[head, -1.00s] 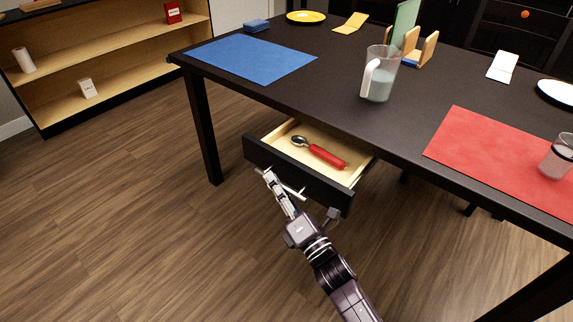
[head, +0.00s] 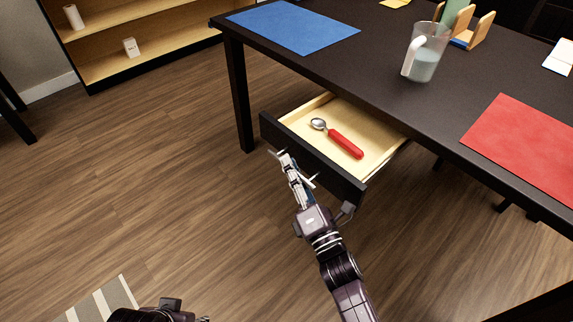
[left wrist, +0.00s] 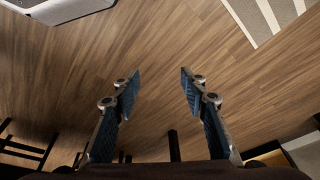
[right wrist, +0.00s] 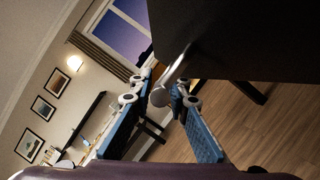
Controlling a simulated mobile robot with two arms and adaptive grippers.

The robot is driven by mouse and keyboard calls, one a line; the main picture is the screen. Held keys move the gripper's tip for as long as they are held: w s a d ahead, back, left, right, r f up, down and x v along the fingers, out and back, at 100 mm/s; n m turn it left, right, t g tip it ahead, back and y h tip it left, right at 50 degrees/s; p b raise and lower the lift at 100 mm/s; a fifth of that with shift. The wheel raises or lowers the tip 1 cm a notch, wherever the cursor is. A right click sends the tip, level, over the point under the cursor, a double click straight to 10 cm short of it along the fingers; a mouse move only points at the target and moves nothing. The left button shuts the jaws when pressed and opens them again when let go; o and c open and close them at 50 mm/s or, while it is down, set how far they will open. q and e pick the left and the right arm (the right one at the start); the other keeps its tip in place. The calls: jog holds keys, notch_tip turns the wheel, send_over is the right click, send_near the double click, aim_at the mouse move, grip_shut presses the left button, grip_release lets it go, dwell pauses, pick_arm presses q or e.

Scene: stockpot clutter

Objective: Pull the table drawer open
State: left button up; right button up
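The dark table's drawer (head: 312,160) stands open, its pale wooden inside showing. A spoon with a red handle (head: 345,144) lies in it. My right gripper (head: 285,158) is at the front of the drawer. In the right wrist view its fingers are on either side of the metal drawer handle (right wrist: 172,75), and it looks shut on it. The dark drawer front (right wrist: 250,40) fills the upper right there. My left gripper (left wrist: 160,75) is open and empty above the floor in the left wrist view.
On the table (head: 375,80) are a blue mat (head: 293,26), a glass pitcher (head: 424,62) and a red mat (head: 525,145). A wooden shelf (head: 150,35) stands at the back left. The floor left of the drawer is clear.

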jog(key=shift+o, duration=0.8)
jog(key=shift+s+d, duration=0.1)
jog(key=shift+s, duration=0.05)
jog(key=shift+s+a, duration=0.1)
jog(key=shift+a, duration=0.2)
jog(key=shift+s+d, duration=0.1)
jog(key=shift+d, duration=0.05)
jog(key=shift+s+d+f, duration=0.15)
jog(key=shift+s+d, duration=0.05)
jog(key=shift+s, duration=0.1)
pick_arm(q)
jog(key=shift+s+d+r, duration=0.1)
jog(key=shift+s+r, duration=0.05)
jog(key=shift+s, duration=0.2)
pick_arm(e)
jog(key=v, duration=1.1)
jog(key=shift+a, duration=0.1)
